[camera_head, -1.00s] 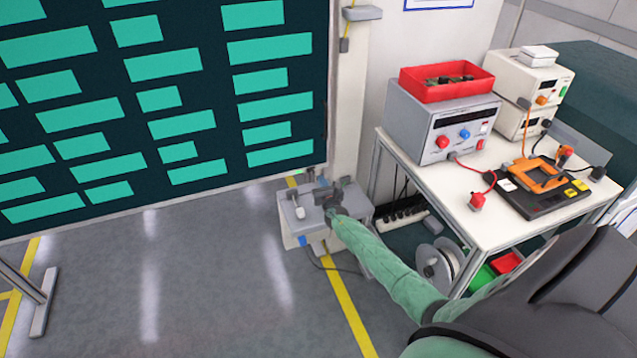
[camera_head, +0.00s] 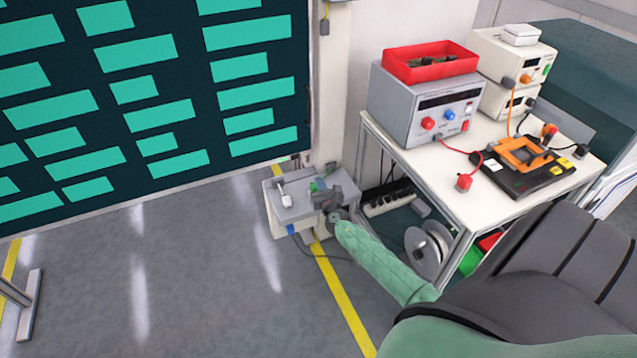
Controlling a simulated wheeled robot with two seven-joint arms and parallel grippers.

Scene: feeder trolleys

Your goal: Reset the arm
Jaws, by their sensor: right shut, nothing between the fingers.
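My right arm comes in from the lower right, with a green forearm. My right gripper (camera_head: 324,192) is dark and small at the arm's far end. It is shut and empty, and shows in front of a low grey box (camera_head: 297,207) on the floor. I cannot tell whether it touches the box. My left gripper is out of view.
A white workbench (camera_head: 407,160) on the right carries a power supply (camera_head: 415,110), a red bin (camera_head: 432,65) and an orange-and-black device (camera_head: 530,165). A cable reel (camera_head: 425,248) sits below. A green-and-dark board (camera_head: 140,100) fills the upper left. The grey floor (camera_head: 190,290) is open.

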